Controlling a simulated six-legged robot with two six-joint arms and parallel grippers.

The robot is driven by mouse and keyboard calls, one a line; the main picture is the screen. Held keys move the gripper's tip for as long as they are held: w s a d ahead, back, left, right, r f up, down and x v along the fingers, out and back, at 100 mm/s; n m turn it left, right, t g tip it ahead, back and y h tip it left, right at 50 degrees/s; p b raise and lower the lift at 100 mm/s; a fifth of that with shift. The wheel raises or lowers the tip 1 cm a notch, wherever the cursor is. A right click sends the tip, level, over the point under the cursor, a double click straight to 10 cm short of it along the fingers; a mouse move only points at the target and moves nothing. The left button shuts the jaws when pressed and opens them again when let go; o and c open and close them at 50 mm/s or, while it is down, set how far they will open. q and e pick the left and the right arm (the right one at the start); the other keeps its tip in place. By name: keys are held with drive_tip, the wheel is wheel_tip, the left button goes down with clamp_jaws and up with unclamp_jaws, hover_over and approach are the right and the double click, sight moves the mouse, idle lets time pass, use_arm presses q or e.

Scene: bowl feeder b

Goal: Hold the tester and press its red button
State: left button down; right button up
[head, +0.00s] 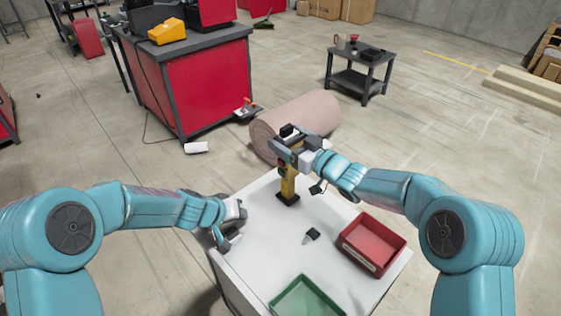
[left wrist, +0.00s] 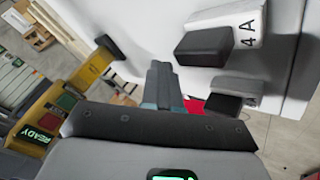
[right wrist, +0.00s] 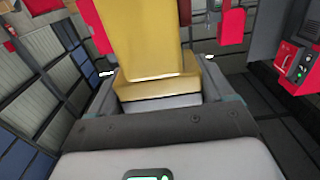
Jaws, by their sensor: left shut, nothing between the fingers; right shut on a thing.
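The tester is a yellow upright body (head: 288,184) with a black base at the far part of the white table (head: 262,230). I cannot tell whether the base touches the table. My right gripper (head: 288,146) is shut on its upper part; the yellow body (right wrist: 148,50) fills the space between the fingers in the right wrist view. My left gripper (head: 229,240) is shut and empty at the table's left edge, apart from the tester.
A red bin (head: 372,243) and a green bin (head: 307,298) stand on the table. A small black object (head: 313,234) lies between them and the tester. A pinkish roll (head: 318,112) lies on the floor behind. A red workbench (head: 208,90) stands at the back left.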

sight(281, 162)
use_arm(q)
drive_tip(key=shift+s+a+f+m+t+y, duration=0.2)
drive_tip(key=shift+m+y, duration=0.15)
drive_tip(key=shift+y, duration=0.15)
drive_tip(key=shift+s+a+f+m+t+y, duration=0.1)
drive_tip(key=shift+a+f+m+t+y, duration=0.1)
drive_tip(key=shift+m+y, duration=0.25)
use_arm(e)
drive_tip(key=shift+f, duration=0.1)
use_arm(q)
drive_tip(key=shift+a+r+m+t+y, duration=0.3)
drive_tip(key=shift+m+t+y, duration=0.2)
drive_tip(key=shift+y, duration=0.25)
drive_tip(key=r+m+t+y, duration=0.1)
drive_tip(key=r+m+t, duration=0.1)
drive_tip(key=r+t, duration=0.1)
drive_tip(key=shift+w+r+m+y, duration=0.2)
drive_tip(key=shift+m+y, duration=0.1)
drive_tip(key=shift+y, duration=0.1)
drive_tip(key=s+d+r+m+t, duration=0.1)
drive_tip(key=d+r+m+t, duration=0.2)
drive_tip(key=r+t, duration=0.2)
wheel_tip(281, 162, up, 3)
drive_tip(key=shift+s+d+f+m, duration=0.1)
drive_tip(key=shift+s+d+m, duration=0.05)
drive_tip(key=shift+d+m, duration=0.15)
drive_tip(key=w+d, duration=0.6)
drive_tip(key=shift+w+d, duration=0.15)
drive_tip(key=shift+w, duration=0.05)
drive_tip(key=shift+w+d, duration=0.2)
